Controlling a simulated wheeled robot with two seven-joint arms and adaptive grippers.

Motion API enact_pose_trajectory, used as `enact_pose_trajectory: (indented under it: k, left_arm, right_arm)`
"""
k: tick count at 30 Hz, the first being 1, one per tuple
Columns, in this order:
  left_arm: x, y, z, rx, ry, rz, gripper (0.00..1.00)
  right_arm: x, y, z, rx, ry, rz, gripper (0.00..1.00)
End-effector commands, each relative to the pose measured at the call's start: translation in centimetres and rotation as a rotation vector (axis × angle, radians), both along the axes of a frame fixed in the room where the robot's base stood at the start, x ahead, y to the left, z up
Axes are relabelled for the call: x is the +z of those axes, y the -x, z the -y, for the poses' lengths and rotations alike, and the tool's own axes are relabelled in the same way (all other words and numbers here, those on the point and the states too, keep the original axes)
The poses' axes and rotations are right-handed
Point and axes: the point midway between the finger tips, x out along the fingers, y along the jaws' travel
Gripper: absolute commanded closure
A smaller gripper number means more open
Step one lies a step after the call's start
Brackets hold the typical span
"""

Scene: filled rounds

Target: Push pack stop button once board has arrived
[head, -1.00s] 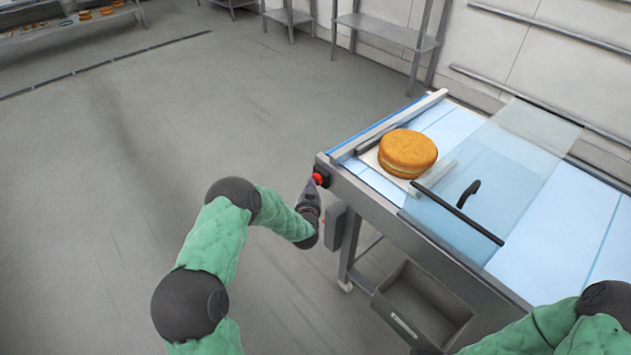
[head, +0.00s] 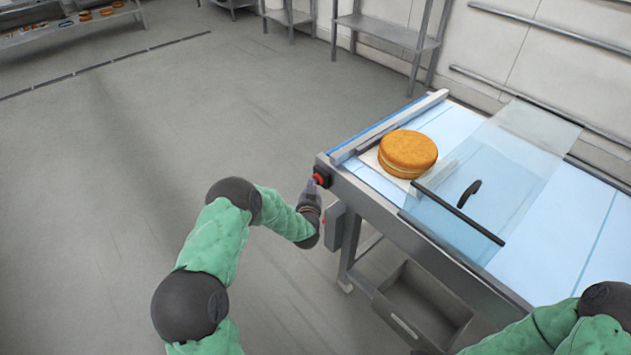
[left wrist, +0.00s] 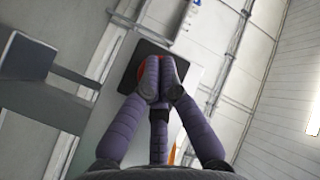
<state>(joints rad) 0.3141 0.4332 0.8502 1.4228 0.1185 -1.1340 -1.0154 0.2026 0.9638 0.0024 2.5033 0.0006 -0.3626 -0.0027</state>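The red stop button (head: 319,179) sits on a black box at the near left corner of the conveyor (head: 420,235). My left gripper (head: 312,188) is at the button, with its fingers together and empty. In the left wrist view its fingertips (left wrist: 155,75) cover most of the button; a red sliver (left wrist: 140,68) shows beside them. I cannot tell whether they touch or press it. A golden filled round (head: 407,152) rests on a white board (head: 370,160), which lies close to the bar (head: 372,138) at the belt's left end. My right gripper is out of view.
A clear cover (head: 510,160) with a black handle and dark edge bar spans the belt right of the round. A grey open bin (head: 425,305) is below the conveyor. Metal shelves (head: 390,32) stand at the back. The floor to the left is clear.

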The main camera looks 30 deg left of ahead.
Motion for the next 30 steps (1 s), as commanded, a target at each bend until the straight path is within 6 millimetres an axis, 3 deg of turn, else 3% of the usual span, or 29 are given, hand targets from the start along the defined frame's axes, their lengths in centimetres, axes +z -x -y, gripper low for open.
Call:
enact_pose_trajectory:
  k: [9,22,30]
  left_arm:
    - [0.1,1.3,-0.5,0.000,0.000,0.000,1.00]
    - [0.0,1.7,-0.7,0.001,0.000,0.000,1.00]
    - [0.1,3.6,-1.5,0.002,0.000,-0.001,1.00]
  right_arm:
    - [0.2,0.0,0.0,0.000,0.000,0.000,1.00]
    - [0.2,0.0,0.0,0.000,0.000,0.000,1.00]
    - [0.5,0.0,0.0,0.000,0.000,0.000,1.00]
